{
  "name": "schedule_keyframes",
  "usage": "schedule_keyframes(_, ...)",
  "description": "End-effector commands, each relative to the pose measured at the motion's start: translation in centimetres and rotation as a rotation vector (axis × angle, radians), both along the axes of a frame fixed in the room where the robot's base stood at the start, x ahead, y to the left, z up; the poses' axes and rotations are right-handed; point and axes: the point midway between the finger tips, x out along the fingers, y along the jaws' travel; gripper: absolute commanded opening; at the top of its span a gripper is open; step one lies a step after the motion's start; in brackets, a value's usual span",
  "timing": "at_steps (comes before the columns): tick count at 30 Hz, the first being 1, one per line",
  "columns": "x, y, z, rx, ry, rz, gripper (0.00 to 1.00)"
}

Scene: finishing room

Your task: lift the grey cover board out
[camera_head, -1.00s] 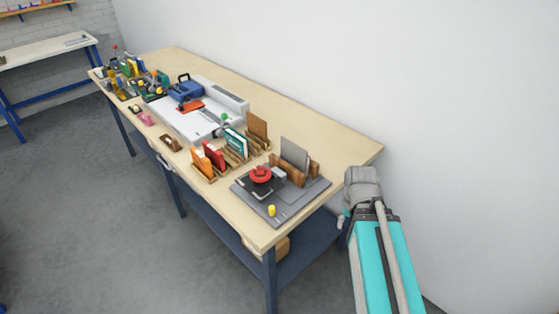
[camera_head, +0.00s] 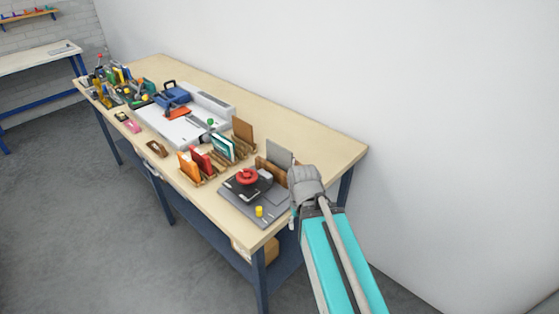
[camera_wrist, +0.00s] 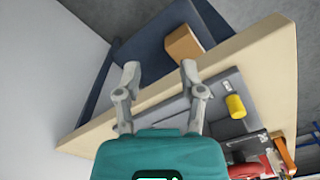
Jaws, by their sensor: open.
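The grey cover board (camera_head: 279,152) stands upright in a brown wooden rack (camera_head: 270,170) near the right end of the workbench in the head view. My arm's wrist, just right of the rack, hides part of the board and rack there. I cannot make out the board in the wrist view. My gripper (camera_wrist: 160,72) is open in the wrist view, its two fingers spread with nothing between them. The bench edge and a grey mat show beyond the fingers. In the head view the fingers are not clearly visible.
On the grey mat (camera_head: 244,211) are a black device with a red ring (camera_head: 248,176) and a yellow piece (camera_head: 259,211). Orange and red books (camera_head: 190,166), teal books (camera_head: 223,148) and a brown board (camera_head: 243,130) stand left. The bench (camera_head: 310,133) is bare behind the racks.

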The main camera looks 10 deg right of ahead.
Motion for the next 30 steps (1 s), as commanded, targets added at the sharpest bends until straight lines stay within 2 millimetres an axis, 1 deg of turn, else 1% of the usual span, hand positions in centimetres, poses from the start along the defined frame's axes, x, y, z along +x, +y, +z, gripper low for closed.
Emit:
schedule_keyframes(5, 0.1, 0.0, 0.1, 0.0, 0.0, 0.001, 0.51)
schedule_keyframes(8, 0.5, 0.0, 0.4, 0.0, 0.0, 0.008, 0.51)
schedule_keyframes(11, 1.4, 0.0, 1.2, 0.0, 0.0, 0.024, 0.51)
schedule_keyframes(14, 3.0, 0.0, 2.3, 0.0, 0.0, 0.053, 0.51)
schedule_keyframes(15, 3.8, 0.8, 2.9, 0.0, 0.0, 0.072, 0.51)
schedule_keyframes(16, 4.4, 1.0, 3.4, 0.0, 0.0, 0.085, 0.51)
schedule_keyframes(20, 7.6, 0.9, 5.8, 0.0, 0.0, 0.15, 0.51)
schedule_keyframes(30, 17.1, 0.6, 12.4, 0.0, 0.0, 0.351, 0.51)
